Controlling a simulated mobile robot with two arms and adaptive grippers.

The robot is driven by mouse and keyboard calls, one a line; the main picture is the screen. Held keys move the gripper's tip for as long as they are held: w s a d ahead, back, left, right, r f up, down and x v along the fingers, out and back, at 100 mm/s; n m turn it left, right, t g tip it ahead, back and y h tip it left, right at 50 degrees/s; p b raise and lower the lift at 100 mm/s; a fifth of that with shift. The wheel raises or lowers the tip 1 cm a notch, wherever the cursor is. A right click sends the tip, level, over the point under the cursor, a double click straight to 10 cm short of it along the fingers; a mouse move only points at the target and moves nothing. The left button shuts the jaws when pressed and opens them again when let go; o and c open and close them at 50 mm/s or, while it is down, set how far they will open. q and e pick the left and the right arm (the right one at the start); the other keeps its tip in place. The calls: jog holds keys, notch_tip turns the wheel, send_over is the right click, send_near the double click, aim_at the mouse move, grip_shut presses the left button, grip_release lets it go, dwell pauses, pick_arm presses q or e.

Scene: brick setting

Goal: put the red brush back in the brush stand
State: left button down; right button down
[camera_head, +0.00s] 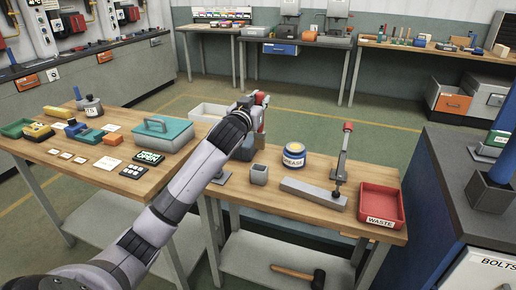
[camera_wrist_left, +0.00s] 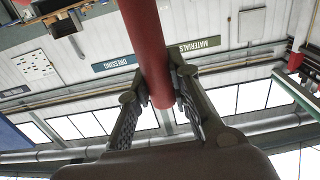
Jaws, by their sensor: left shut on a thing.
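In the left wrist view, the gripper's fingers (camera_wrist_left: 158,100) close on the brush's round red handle from both sides. The brush's far end is outside the wrist view. A small grey square open-topped cup (camera_head: 259,175), which looks like the brush stand, stands on the wooden bench, right of and below the gripper in the head view. My right gripper is not in view.
A grease jar (camera_head: 294,155), a lever press with a red knob (camera_head: 341,160) and a red waste tray (camera_head: 381,205) stand right of the cup. A teal box (camera_head: 163,132), a white bin (camera_head: 208,112) and small parts lie to the left. A hammer (camera_head: 298,273) lies below.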

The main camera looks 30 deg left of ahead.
pick_arm(q)
send_over(258, 141)
jog(key=f, duration=0.8)
jog(key=shift+w, duration=0.35)
jog(key=shift+f, duration=0.95)
notch_tip(258, 141, down, 3)
jog(key=shift+f+b, duration=0.15)
jog(key=shift+b, duration=0.25)
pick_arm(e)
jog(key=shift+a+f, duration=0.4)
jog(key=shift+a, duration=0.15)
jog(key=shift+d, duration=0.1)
pick_arm(q)
jog(key=shift+f, duration=0.1)
jog(key=c, duration=1.5)
grip_release()
jog(key=shift+o, duration=0.2)
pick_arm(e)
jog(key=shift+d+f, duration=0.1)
